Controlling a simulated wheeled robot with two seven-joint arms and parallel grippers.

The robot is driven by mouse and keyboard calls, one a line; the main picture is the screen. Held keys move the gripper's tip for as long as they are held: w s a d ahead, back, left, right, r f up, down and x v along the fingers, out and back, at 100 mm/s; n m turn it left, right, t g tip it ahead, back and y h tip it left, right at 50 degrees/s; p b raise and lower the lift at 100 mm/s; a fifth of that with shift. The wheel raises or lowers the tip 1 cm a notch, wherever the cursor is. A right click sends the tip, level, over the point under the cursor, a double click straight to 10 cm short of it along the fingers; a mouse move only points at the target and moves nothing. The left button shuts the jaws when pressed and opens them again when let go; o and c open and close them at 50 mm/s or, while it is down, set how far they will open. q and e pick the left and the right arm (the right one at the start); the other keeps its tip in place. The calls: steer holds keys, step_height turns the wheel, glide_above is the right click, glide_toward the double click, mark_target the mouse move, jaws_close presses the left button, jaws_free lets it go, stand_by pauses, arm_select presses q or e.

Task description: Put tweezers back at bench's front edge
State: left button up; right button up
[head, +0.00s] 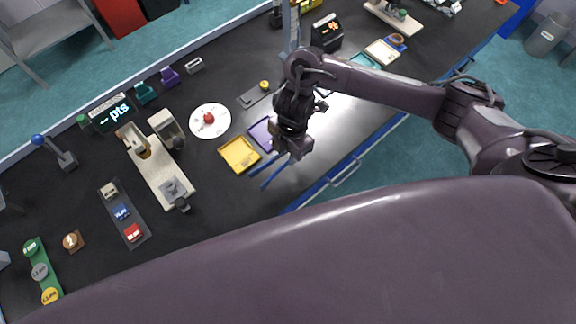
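The blue tweezers (270,173) show as two spread prongs pointing to the lower left, near the bench's front edge. My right gripper (292,150) is over the front part of the bench (225,195) and appears shut on the tweezers' rear end, which it partly hides. The prongs are just in front of a yellow tray and a purple tray. I cannot tell whether the tweezers touch the bench top. My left gripper is not in view.
The yellow tray (239,155) and purple tray (262,133) lie beside the gripper. A white plate (210,121) with a red piece is behind them. A beige device (160,170) stands to the left. A blue drawer front with a handle (346,172) runs below the bench edge.

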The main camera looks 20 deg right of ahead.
step_height(320, 180, down, 9)
steer(key=shift+p, duration=0.4)
steer(key=shift+f, duration=0.15)
steer(key=o, duration=0.6)
steer(key=shift+c, duration=0.2)
step_height(320, 180, up, 8)
step_height(320, 180, up, 4)
glide_above(287, 173)
steer(key=d, duration=0.2)
steer(key=shift+w+a, duration=0.2)
steer(key=shift+a, duration=0.05)
